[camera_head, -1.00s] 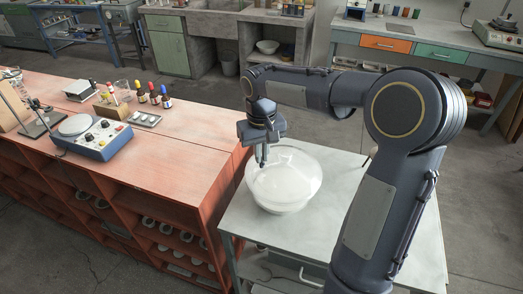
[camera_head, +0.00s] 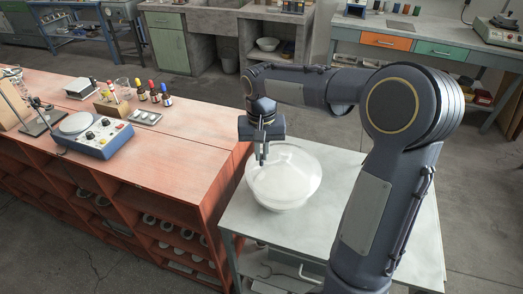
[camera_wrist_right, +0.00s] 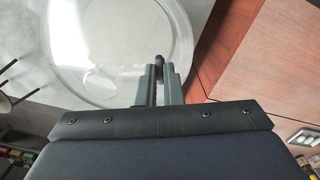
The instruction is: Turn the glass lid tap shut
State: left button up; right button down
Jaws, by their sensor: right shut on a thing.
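The glass vessel with its clear domed lid (camera_head: 298,172) stands on the pale grey table, and it fills the upper left of the right wrist view (camera_wrist_right: 98,45). My right gripper (camera_head: 263,158) points down at the lid's left side. In the right wrist view its fingers (camera_wrist_right: 159,72) are shut on the small dark tap (camera_wrist_right: 159,60) at the lid's edge. The fingers hide most of the tap, so its angle cannot be told. My left gripper is in neither view.
The grey table (camera_head: 345,190) is mostly bare around the vessel. A red wooden bench (camera_head: 185,170) stands close on the left, carrying a blue instrument (camera_head: 95,138), small dropper bottles (camera_head: 154,94) and a tray (camera_head: 145,118). A thin rod-like thing (camera_wrist_right: 20,95) shows left in the wrist view.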

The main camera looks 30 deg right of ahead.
aim_at(262, 158)
jog(key=c, duration=1.6)
grip_release()
jog(key=shift+o, duration=0.2)
jog(key=shift+r, duration=0.15)
notch_tip(262, 158, up, 7)
jog(key=shift+r, duration=0.3)
jog(key=shift+s, duration=0.25)
jog(key=s+a+f+n+t+y, duration=0.1)
jog(key=s+a+f+t, duration=0.1)
jog(key=s, duration=0.5)
jog(key=s+a+f+n+t+y, duration=0.1)
jog(key=s+a+f, duration=0.1)
jog(key=s, duration=0.5)
jog(key=s+a+f+n+t+y, duration=0.1)
jog(key=s+a+f+n+t, duration=0.1)
jog(key=s, duration=0.5)
jog(key=shift+s+a+t+y, duration=0.2)
jog(key=shift+a+t+y, duration=0.15)
jog(key=shift+a, duration=0.45)
